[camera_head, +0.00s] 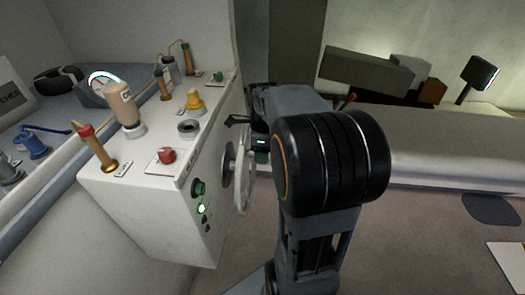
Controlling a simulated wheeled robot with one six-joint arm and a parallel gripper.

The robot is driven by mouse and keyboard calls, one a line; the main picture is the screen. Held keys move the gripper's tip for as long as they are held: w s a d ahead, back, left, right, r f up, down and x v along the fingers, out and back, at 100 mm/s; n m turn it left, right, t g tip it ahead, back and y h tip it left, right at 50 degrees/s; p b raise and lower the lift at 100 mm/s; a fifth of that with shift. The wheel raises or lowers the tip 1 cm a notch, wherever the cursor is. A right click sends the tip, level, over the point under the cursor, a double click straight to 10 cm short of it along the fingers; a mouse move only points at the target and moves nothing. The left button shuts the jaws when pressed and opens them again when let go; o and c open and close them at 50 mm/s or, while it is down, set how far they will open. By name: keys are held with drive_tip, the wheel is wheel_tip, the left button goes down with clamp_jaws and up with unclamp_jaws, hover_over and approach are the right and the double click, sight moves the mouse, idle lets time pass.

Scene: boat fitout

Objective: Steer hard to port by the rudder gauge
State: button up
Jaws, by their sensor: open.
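A pale steering wheel (243,178) stands on the right-hand face of the white console (145,215), seen nearly edge-on. A grey instrument with a bright curved arc (103,80), which may be the rudder gauge, sits behind the console's top; its reading is too small to tell. My gripper (238,121) is partly hidden behind my arm. Its dark end shows just above the wheel, near the console's edge. It is open, and I see nothing held in it. Whether it touches the wheel I cannot tell.
A long pale bench (450,155) with boxes stands behind. The floor at right is mostly clear.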

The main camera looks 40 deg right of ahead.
drive_tip(key=shift+c, duration=0.2)
clamp_jaws()
idle(0.4)
